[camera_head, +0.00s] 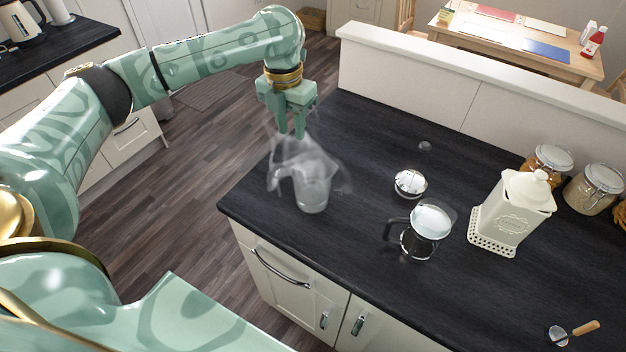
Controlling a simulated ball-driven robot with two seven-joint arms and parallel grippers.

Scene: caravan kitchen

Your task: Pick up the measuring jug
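The measuring jug (313,191) is clear glass and stands near the left edge of the dark worktop (350,290). Its upper part is smeared and ghosted, so its rim and handle are hard to make out. My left gripper (292,132) points down from above, with its fingertips at the top of the smeared area. I cannot tell whether the fingers touch the jug or how far apart they are. My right gripper is not in view.
A glass coffee press (419,232) and a round metal-and-glass lid (410,183) stand right of the jug. Further right are a white canister (511,212), glass jars (594,188) and a wooden-handled utensil (575,333). A low white wall (450,88) bounds the back.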

